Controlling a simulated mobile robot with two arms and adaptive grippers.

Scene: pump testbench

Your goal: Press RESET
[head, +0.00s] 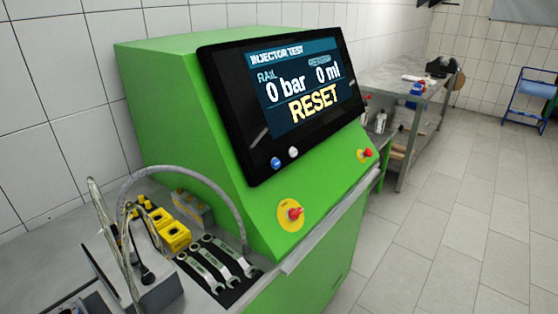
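The green test bench (180,110) stands against the tiled wall in the head view. Below the screen on the black panel are a blue button (276,163) and a white button (293,152). No labels are readable on these two. A red knob on a yellow disc (292,214) sits on the green front, and a second smaller red one (366,154) is further right. Neither of my grippers is in view.
Several wrenches (218,264) lie on a dark mat at the lower left, beside yellow parts (172,235) and a grey hose (190,173). The floor at right is clear.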

